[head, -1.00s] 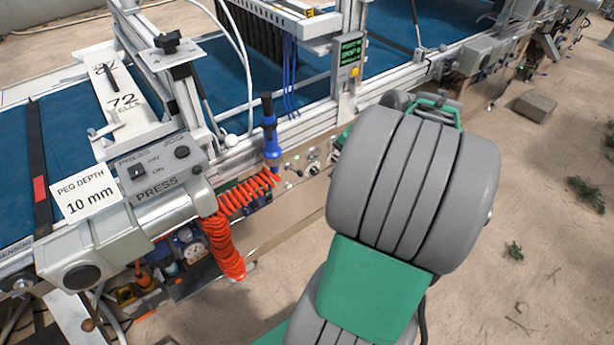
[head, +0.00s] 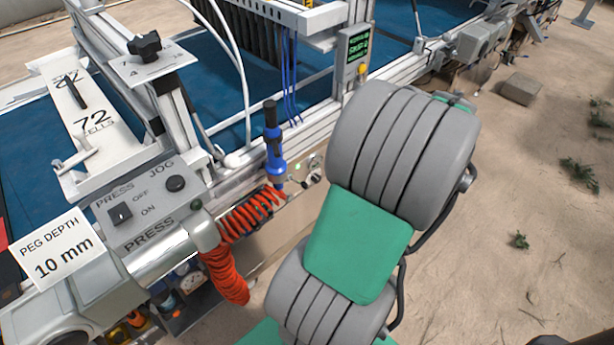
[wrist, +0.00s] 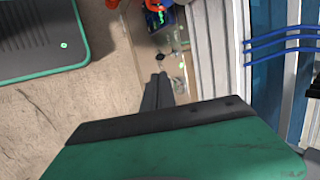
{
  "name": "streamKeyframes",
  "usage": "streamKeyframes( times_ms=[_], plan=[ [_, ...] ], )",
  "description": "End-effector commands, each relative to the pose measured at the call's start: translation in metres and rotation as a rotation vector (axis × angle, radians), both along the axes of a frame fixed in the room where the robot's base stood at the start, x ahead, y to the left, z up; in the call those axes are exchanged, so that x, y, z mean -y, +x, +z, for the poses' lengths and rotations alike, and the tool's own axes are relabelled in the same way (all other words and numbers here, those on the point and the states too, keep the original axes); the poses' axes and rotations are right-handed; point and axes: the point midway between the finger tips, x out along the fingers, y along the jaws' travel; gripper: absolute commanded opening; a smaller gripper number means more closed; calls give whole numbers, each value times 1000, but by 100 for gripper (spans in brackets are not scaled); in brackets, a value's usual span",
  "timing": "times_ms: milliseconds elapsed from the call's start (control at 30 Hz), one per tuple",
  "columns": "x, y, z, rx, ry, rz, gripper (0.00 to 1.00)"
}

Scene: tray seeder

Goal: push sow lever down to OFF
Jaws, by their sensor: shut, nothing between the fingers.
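My gripper (wrist: 158,78) shows in the wrist view as two dark fingers shut together, with nothing between them. The fingertips point toward the side panel (wrist: 176,68) of the seeder frame. A small dark knob (wrist: 160,57) lies just beyond the tips in the picture; I cannot tell whether it is the sow lever or whether the fingers touch it. In the head view my grey and green arm hides the gripper and part of the machine side. Small controls (head: 312,168) show on that side just left of the arm. No sow label or OFF mark is readable.
A press switch box (head: 150,200) with a JOG button stands at the left. A blue-handled tool (head: 274,145) and a coiled orange hose (head: 225,250) hang beside the rail. A display (head: 356,50) stands behind my arm. Sandy floor at the right is mostly open.

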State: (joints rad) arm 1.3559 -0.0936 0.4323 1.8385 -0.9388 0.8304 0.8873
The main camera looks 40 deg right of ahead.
Motion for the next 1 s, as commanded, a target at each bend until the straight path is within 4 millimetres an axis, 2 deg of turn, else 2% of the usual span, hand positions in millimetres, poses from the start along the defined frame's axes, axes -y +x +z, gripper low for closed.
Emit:
streamKeyframes(
  times_ms=[167, 267, 733, 833, 1000],
  plan=[
    [1, 0, -3, 0, 0, -6, 0],
    [-1, 5, -13, 0, 1, -4, 0],
    [-23, 57, -97, -2, 1, 2, 0],
    [-26, 65, -109, -1, 0, 2, 0],
    [-28, 71, -117, 0, -2, -1, 0]
  ],
)
